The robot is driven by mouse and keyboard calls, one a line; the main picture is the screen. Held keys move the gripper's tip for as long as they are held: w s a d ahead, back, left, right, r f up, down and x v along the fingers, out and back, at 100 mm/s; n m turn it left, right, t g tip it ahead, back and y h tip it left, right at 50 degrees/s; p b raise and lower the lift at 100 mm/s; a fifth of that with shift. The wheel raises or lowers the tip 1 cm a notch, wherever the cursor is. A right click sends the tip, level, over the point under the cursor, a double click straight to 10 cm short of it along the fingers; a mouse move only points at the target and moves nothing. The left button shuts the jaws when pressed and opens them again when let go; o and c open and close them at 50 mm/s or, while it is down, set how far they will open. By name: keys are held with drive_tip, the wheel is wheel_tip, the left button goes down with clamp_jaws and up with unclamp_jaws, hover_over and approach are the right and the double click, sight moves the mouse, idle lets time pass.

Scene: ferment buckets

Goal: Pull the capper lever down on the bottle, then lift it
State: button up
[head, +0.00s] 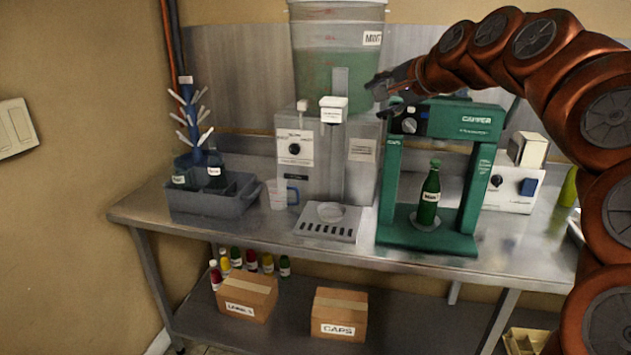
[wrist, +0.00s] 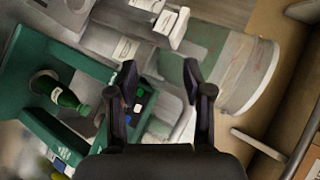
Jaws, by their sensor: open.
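The green capper (head: 468,118) stands on the steel counter, right of the drink dispenser. A green bottle (head: 430,190) stands upright on the capper's base under its head; the bottle also shows in the wrist view (wrist: 62,92). The capper's front has a pale knob and a blue part at its left end. I cannot clearly tell the lever from these parts or from my gripper. My gripper (head: 376,88) is by the upper left of the capper head, in front of the tank. In the wrist view, my gripper (wrist: 162,82) has its fingers apart with nothing held between them.
The dispenser (head: 361,175) with its clear tank (head: 310,50) stands close left of the capper. A grey bin (head: 215,205) with a bottle tree and a measuring jug (head: 278,195) are further left. A white box device (head: 510,190) is at right. Boxes sit on the lower shelf.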

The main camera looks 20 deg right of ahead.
drive_tip(key=s+a+f+n+g+y+p, duration=0.1)
drive_tip(key=s+a+f+n+g, duration=0.1)
drive_tip(key=a+f, duration=0.4)
drive_tip(key=s+a+f+n+g+y+p, duration=0.1)
drive_tip(key=s+a+f+n+g, duration=0.2)
drive_tip(key=a, duration=0.8)
drive_tip(key=shift+s+a+f+n+g, duration=0.25)
drive_tip(key=shift+s+f+n, duration=0.8)
drive_tip(key=shift+f, duration=0.6)
drive_tip(key=shift+c, duration=0.3)
